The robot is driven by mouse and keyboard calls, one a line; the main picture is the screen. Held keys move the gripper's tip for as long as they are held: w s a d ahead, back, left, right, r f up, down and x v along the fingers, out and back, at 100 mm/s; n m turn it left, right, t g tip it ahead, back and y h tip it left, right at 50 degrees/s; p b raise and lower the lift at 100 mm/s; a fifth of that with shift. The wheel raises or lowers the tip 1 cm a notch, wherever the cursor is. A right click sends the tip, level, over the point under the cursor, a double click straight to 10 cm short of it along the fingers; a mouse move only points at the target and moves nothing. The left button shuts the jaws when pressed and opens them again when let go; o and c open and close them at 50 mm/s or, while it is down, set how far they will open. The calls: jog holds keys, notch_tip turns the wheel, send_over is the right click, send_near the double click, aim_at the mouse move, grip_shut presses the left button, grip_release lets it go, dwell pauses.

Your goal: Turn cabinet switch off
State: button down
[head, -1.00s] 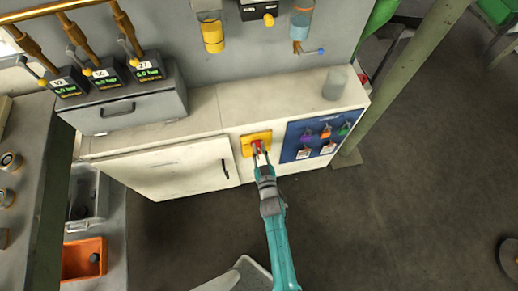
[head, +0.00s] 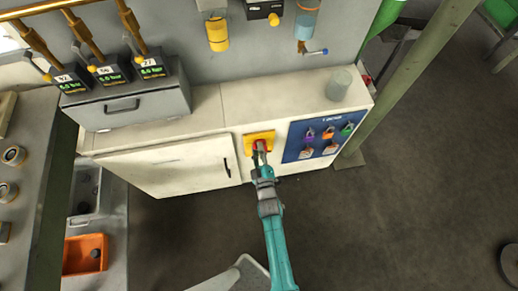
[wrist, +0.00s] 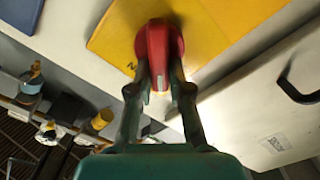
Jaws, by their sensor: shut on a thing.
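The cabinet switch is a red knob (wrist: 157,42) on a yellow plate (head: 250,138) on the front of the white cabinet. The plate also fills the upper part of the wrist view (wrist: 215,25). My gripper (head: 260,150) is at the knob, with its two fingers (wrist: 160,88) closed on either side of it. A pale mark shows on the lower end of the knob between the fingertips. In the head view the fingers hide part of the knob.
A blue panel (head: 296,152) with padlocks is right of the switch. A white door (head: 165,169) with a black handle is left of it. A grey cup (head: 339,84) stands on the cabinet top. A green post (head: 400,80) rises at the right. The floor in front is clear.

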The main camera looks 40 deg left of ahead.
jog(key=shift+s+a+f+n, duration=0.1)
jog(key=shift+f+n, duration=0.15)
jog(key=shift+n, duration=1.2)
jog(key=shift+s+a+f+n, duration=0.1)
jog(key=shift+f+n, duration=0.1)
jog(key=shift+n, duration=1.2)
jog(key=shift+s+f+n, duration=0.1)
jog(key=shift+f+n, duration=0.15)
jog(key=shift+n, duration=1.5)
jog(key=c, duration=1.1)
grip_release()
jog(key=shift+d, duration=0.1)
jog(key=v, duration=1.1)
jog(key=shift+s+d, duration=0.25)
jog(key=shift+s, duration=0.05)
